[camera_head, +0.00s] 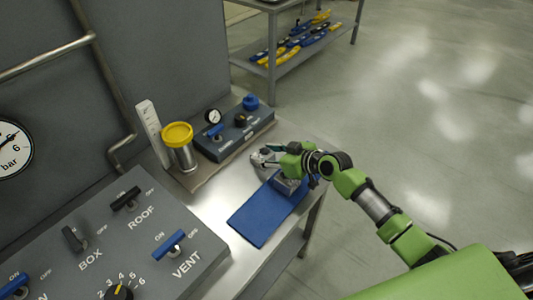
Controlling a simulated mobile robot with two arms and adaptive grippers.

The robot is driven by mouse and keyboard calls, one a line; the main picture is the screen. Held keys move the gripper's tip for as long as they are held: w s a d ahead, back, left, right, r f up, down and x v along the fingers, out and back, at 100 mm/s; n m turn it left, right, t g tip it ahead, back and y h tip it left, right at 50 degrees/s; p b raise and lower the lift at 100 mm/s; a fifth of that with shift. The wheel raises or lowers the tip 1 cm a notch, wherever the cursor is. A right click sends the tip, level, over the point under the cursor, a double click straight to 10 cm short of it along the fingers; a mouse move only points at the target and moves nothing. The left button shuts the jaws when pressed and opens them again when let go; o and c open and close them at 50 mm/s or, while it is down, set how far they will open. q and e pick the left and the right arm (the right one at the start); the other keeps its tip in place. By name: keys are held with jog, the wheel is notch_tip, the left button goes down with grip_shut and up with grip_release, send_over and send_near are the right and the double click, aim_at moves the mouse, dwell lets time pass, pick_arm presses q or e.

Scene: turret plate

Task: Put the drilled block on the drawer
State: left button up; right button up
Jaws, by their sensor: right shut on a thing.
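The right gripper (272,160) is at the far end of the blue mat, on the right side of the steel table. It is shut on a grey metal block, which I take to be the drilled block (288,186). The block is partly hidden by the green wrist, and its holes cannot be made out. It is over the far end of the blue mat (258,218); I cannot tell whether it touches the mat. I cannot pick out a drawer for certain. My left gripper is not in view.
A large switch panel (205,262) fills the near left. A yellow-lidded metal canister (180,148) and a small control box with a gauge (232,132) stand behind. A low shelf (300,58) with blue and yellow items is at the back. Open floor lies right.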

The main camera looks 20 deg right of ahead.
jog(key=o, duration=1.2)
jog(key=shift+f, duration=0.1)
jog(key=shift+o, duration=1.2)
